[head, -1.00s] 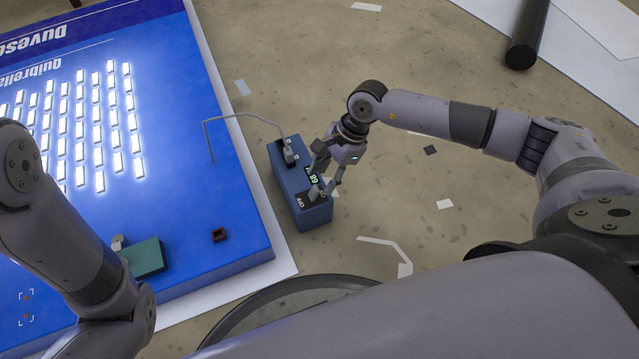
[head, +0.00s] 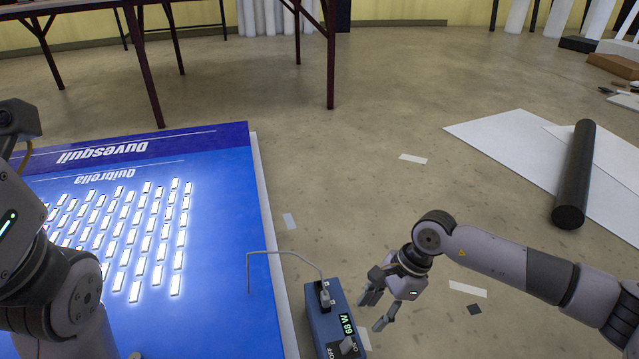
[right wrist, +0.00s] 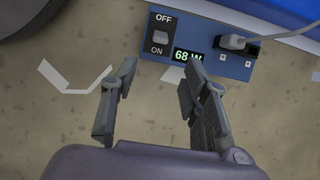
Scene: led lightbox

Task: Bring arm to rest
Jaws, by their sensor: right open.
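My right gripper (head: 371,312) is open and empty, just to the right of a blue power box (head: 319,306) on the floor. In the right wrist view my two fingers (right wrist: 163,80) are spread apart, with the box (right wrist: 207,55) beyond them. The box has an ON/OFF rocker switch (right wrist: 160,36) and a green display (right wrist: 188,56) reading 68 W. A grey cable (head: 285,252) runs from its plug toward the blue lightbox panel (head: 215,235), whose rows of white LEDs are lit. My left arm is at the left edge; its gripper is not visible.
A dark roller (head: 575,175) lies on white sheets (head: 500,135) at the right. A table with dark legs (head: 331,55) stands at the back. Paper scraps (head: 412,158) lie on the floor. The middle floor is mostly clear.

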